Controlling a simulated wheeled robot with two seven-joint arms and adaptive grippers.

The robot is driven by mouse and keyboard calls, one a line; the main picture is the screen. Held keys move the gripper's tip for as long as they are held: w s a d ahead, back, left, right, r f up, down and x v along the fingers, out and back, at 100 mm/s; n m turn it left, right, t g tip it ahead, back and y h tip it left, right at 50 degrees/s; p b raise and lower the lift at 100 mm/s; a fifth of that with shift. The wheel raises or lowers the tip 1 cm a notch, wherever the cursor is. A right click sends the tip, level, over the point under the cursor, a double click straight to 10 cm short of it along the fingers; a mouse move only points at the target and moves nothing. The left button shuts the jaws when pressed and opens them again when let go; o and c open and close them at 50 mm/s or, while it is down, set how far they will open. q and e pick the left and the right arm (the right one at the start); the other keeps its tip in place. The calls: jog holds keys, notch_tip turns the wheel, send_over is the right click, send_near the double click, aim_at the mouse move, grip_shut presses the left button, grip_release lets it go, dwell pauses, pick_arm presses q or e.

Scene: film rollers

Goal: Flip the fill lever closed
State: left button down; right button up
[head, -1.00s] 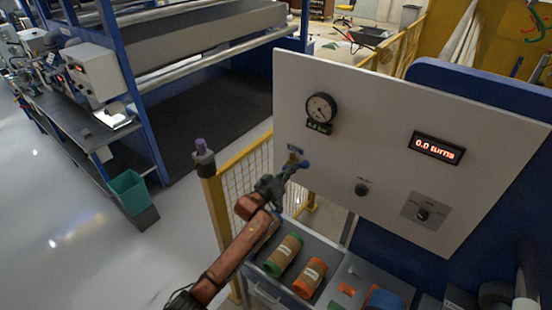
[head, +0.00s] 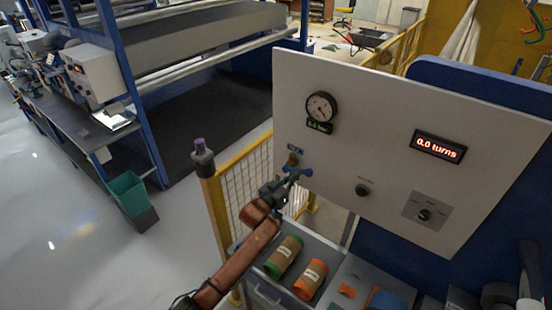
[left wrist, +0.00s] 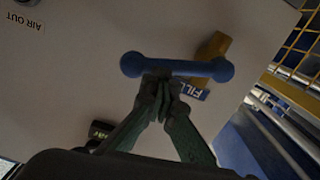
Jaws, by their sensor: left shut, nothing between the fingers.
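The fill lever is a blue bar with round ends (head: 299,171), on a brass valve (head: 293,159) at the panel's lower left in the head view. The left wrist view shows the lever (left wrist: 175,67) lying crosswise, with the brass valve body (left wrist: 214,46) behind its right part and a blue FILL label (left wrist: 196,92) below. My left gripper (head: 284,181) is shut and empty. Its fingertips (left wrist: 166,78) are at the middle of the lever; I cannot tell if they touch it. My right gripper is not in view.
The white panel (head: 390,110) carries a round gauge (head: 321,106), a red turns display (head: 438,146), a black knob (head: 362,190) and a selector (head: 424,214). Green (head: 283,257) and orange (head: 310,279) rolls lie in a tray below. A yellow mesh fence (head: 240,180) stands left.

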pick_arm(q)
jog(key=shift+s+d+f+m+b, duration=0.1)
jog(key=shift+d+f+m+b, duration=0.2)
jog(key=shift+m, duration=0.25)
jog(key=shift+s+d+f+m+b, duration=0.1)
jog(key=shift+f+m+b, duration=0.1)
jog(key=shift+f+m, duration=0.25)
dwell(2.3)
jog(key=shift+r, duration=0.15)
dwell(0.4)
jog(key=s+a+r+p, duration=0.2)
jog(key=s+a+r, duration=0.2)
jog(key=s+a, duration=0.3)
jog(key=shift+s, duration=0.75)
